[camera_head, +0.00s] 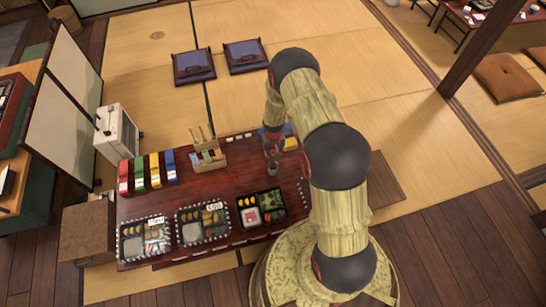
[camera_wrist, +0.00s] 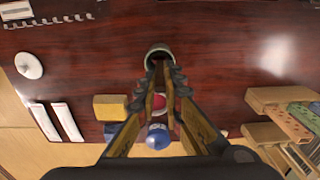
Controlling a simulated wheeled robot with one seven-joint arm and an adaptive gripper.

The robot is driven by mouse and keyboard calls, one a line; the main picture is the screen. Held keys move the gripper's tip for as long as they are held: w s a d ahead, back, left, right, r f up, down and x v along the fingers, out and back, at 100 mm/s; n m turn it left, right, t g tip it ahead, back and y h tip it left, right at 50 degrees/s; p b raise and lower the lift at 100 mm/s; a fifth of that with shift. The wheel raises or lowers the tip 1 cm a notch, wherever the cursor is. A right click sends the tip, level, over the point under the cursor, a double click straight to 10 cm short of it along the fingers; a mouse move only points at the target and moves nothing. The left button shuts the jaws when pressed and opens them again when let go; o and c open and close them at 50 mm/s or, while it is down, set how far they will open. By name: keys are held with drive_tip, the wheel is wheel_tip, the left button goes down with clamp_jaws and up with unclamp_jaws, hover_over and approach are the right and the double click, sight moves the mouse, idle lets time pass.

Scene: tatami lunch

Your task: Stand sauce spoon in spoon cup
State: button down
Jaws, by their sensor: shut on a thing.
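A round cup with a pale rim and dark opening (camera_wrist: 158,54), likely the spoon cup, stands just beyond the fingertips. The tips overlap its near rim in the picture; I cannot tell whether the spoon is inside it. In the head view I cannot make out the cup or spoon.
Lunch boxes (camera_head: 204,223) line the table's near side. A wooden holder (camera_head: 207,155) stands left of my gripper and shows at right in the wrist view. A yellow block (camera_wrist: 110,107), white packets (camera_wrist: 68,121) and a white lid-like disc (camera_wrist: 28,66) lie left there. Bare table surrounds the cup.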

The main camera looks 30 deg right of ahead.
drive_tip(key=shift+f, duration=0.1)
drive_tip(key=c, duration=1.9)
unclamp_jaws()
drive_tip(key=shift+o, duration=0.3)
wheel_tip(320, 180, up, 12)
drive_tip(key=shift+s, duration=0.15)
